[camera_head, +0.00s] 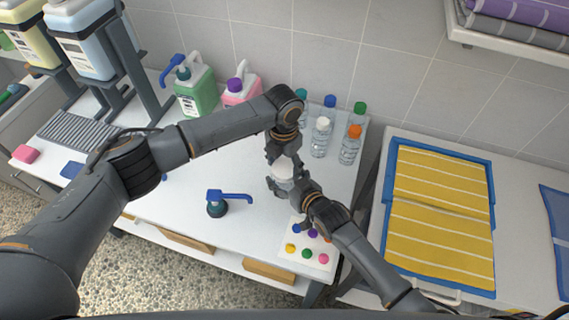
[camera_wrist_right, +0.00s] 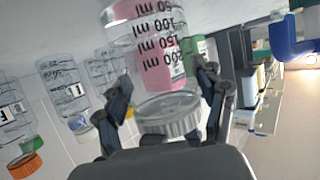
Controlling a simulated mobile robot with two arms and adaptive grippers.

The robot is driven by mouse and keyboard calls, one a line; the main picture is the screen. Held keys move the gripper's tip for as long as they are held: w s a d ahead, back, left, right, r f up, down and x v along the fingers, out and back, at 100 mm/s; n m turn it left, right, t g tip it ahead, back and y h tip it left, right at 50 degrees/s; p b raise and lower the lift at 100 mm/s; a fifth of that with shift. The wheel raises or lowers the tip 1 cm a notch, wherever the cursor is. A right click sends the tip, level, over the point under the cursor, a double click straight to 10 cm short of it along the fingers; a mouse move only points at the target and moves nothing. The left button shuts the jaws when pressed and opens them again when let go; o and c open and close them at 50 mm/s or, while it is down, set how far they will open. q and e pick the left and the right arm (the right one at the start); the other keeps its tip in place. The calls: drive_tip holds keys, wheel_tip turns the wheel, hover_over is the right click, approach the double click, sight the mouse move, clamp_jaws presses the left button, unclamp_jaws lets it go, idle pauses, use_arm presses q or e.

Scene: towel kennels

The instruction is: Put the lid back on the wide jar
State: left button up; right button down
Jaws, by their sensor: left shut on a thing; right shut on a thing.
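The wide jar (camera_wrist_right: 158,50) is clear, with black volume marks. It appears upside down in the right wrist view, where the bottles also hang cap-down. The ribbed pale lid (camera_wrist_right: 168,115) is at the jar's mouth end, between the fingers of my right gripper (camera_wrist_right: 165,95). I cannot tell whether lid and jar touch. In the head view my left gripper (camera_head: 283,158) reaches the jar from behind, and my right gripper (camera_head: 286,180) meets it from the front right. Both are shut around this jar and lid; their fingers hide much of it.
Several clear bottles (camera_head: 321,136) with coloured caps stand just right of the jar. A green jug (camera_head: 196,92) and a pink jug (camera_head: 240,92) stand behind. A blue pump (camera_head: 217,204) and a card with coloured dots (camera_head: 307,252) lie nearer the front. Table between pump and jugs is clear.

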use_arm(q)
drive_tip(key=m, duration=0.3)
drive_tip(key=o, duration=0.7)
drive_tip(key=shift+r, duration=0.1)
drive_tip(key=shift+r, duration=2.2)
drive_tip(key=shift+c, duration=0.5)
